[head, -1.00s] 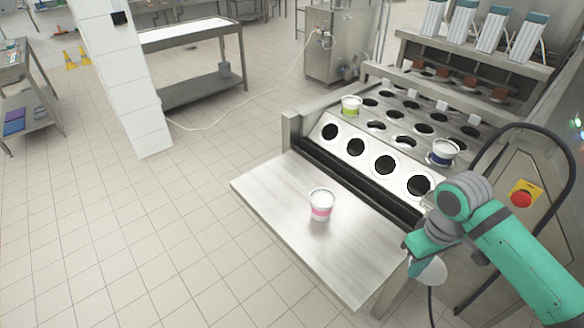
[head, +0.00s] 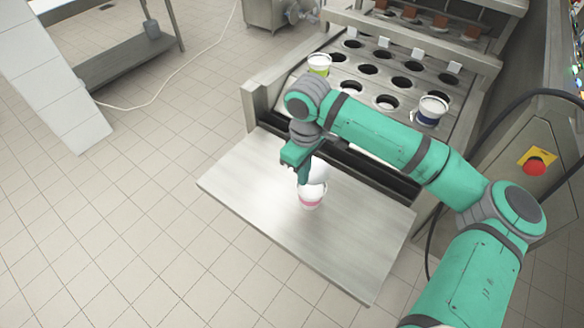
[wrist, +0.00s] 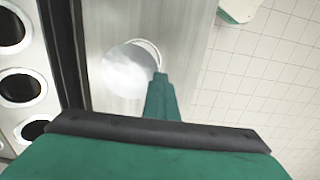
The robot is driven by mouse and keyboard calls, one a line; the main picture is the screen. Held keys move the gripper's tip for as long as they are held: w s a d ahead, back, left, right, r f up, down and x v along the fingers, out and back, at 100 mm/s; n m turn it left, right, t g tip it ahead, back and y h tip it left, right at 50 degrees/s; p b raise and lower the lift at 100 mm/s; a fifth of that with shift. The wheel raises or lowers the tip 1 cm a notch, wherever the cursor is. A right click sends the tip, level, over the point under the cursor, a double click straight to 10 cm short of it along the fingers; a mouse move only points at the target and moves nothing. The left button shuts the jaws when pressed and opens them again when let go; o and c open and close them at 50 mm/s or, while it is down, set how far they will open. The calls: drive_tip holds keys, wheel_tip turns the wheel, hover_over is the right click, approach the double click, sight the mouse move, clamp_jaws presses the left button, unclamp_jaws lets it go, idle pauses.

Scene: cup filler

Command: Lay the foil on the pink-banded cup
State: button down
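The pink-banded cup (head: 311,197) stands upright on the steel shelf in front of the filler. My gripper (head: 306,180) is just above it, pointing down, shut on the edge of the pale round foil (head: 319,172). The foil is tilted in the head view and overlaps the cup's top. In the wrist view, the foil (wrist: 128,70) hides most of the cup, and only a bit of the rim (wrist: 152,47) shows past it. My fingers (wrist: 160,98) are at the foil's edge. Whether the foil touches the rim, I cannot tell.
The steel shelf (head: 255,195) is otherwise clear. Behind it is the filler's plate with rows of holes (head: 368,70). A green-banded cup (head: 319,65) and a dark-blue-banded cup (head: 431,110) sit in it. A red stop button (head: 535,166) is at the right.

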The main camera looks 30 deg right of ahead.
drive_tip(key=shift+w+a+f, duration=0.15)
drive_tip(key=shift+f, duration=0.15)
drive_tip(key=shift+s+f, duration=0.25)
drive_tip(key=shift+f, duration=1.2)
drive_tip(key=shift+s+f, duration=0.2)
drive_tip(key=shift+f, duration=1.25)
drive_tip(key=shift+f, duration=0.1)
drive_tip(key=c, duration=2)
unclamp_jaws()
